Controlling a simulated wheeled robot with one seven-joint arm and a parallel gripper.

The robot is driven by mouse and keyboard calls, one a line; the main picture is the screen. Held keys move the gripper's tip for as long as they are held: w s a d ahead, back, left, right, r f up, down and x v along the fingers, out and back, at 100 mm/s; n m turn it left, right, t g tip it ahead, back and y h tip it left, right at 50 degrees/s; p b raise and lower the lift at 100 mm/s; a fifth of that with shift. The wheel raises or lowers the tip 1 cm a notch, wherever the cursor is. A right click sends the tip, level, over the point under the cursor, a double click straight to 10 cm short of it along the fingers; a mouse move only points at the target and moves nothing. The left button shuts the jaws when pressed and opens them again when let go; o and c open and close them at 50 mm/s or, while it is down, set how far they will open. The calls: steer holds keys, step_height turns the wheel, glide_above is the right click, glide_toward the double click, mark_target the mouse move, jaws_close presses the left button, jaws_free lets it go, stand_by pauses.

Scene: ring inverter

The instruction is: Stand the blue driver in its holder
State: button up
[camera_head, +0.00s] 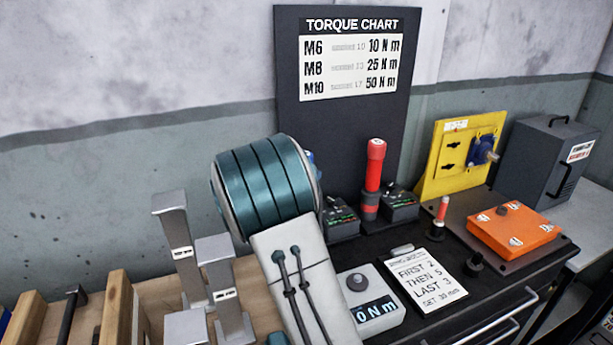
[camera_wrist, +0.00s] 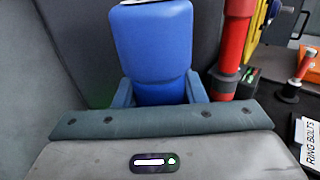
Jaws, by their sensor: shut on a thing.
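The blue driver (camera_wrist: 155,50) fills the upper middle of the wrist view, close to the camera. My gripper (camera_wrist: 160,92) is shut on it, with a blue-grey jaw showing at each side of its lower part. In the head view only a sliver of the blue driver (camera_head: 311,157) shows behind my teal wrist section, and the gripper is hidden. A dark box with small lights (camera_head: 340,220), possibly part of the driver's holder, stands just below. Any socket there is hidden by my arm, so I cannot tell whether the driver touches it.
A red driver (camera_head: 374,165) stands upright in a dark holder close to the right, beside another lit box (camera_head: 400,205). The dark torque chart board (camera_head: 345,130) is behind. A display unit (camera_head: 371,305), a note card (camera_head: 421,278) and an orange box (camera_head: 515,232) occupy the bench.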

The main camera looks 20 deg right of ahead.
steer(key=shift+f, duration=0.1)
stand_by(0.3)
steer(key=o, duration=1.3)
steer(key=shift+f, duration=0.1)
